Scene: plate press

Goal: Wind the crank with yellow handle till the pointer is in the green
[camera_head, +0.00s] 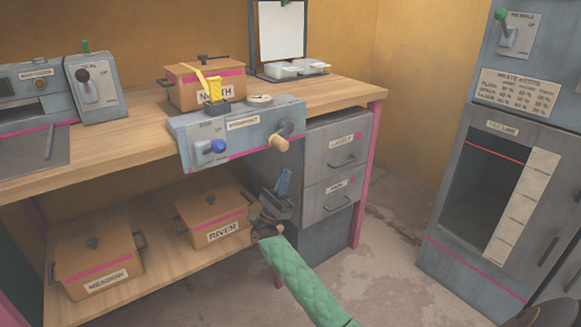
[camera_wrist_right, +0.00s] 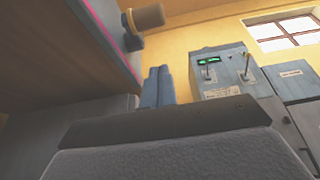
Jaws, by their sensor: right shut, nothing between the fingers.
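The crank (camera_head: 279,143) has a tan-yellow cylindrical handle and sticks out of the front right of a grey-blue machine (camera_head: 240,141) at the table's edge. A small round dial (camera_head: 259,99) lies on top of the machine; its pointer and any green zone are too small to read. My right gripper (camera_head: 283,181) is below the crank, in front of the drawers, shut and empty, its blue fingers pointing up. In the right wrist view the closed fingers (camera_wrist_right: 158,86) stand apart from the crank handle (camera_wrist_right: 147,17), which is above and to their left. My left gripper is not in view.
The machine also has a blue knob (camera_head: 218,146) and a yellow strip (camera_head: 212,86) on top. Boxes labelled RIVER (camera_head: 212,214) and MEADOW (camera_head: 98,262) sit on the lower shelf. Grey drawers (camera_head: 337,160) stand behind my gripper. Open floor lies toward the right cabinet (camera_head: 478,262).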

